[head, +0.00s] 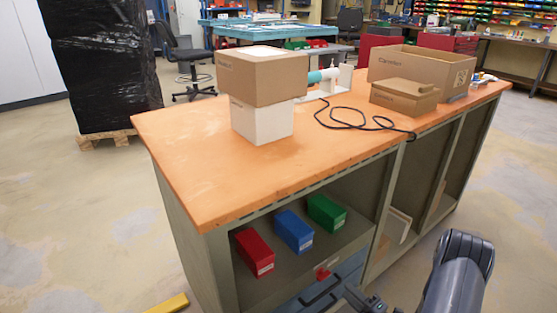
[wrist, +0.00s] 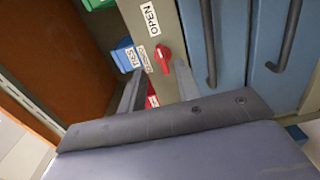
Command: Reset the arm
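My gripper (wrist: 161,74) is in the wrist view with its two grey fingers apart and nothing held between them. A red knob (wrist: 162,56) on a pale panel shows just beyond the fingertips, with an "OPEN" label above it. In the head view my gripper shows only partly at the bottom edge, below and right of the red knob (head: 322,273), in front of the bench's blue drawers (head: 325,295). A red box (head: 254,252), a blue box (head: 294,231) and a green box (head: 326,212) stand in a row on the shelf under the orange worktop.
The worktop (head: 190,165) carries a brown carton (head: 262,78) on a white box (head: 262,122), a black cable (head: 350,122) and more cartons (head: 415,68). A yellow bar (head: 168,304) lies on the floor.

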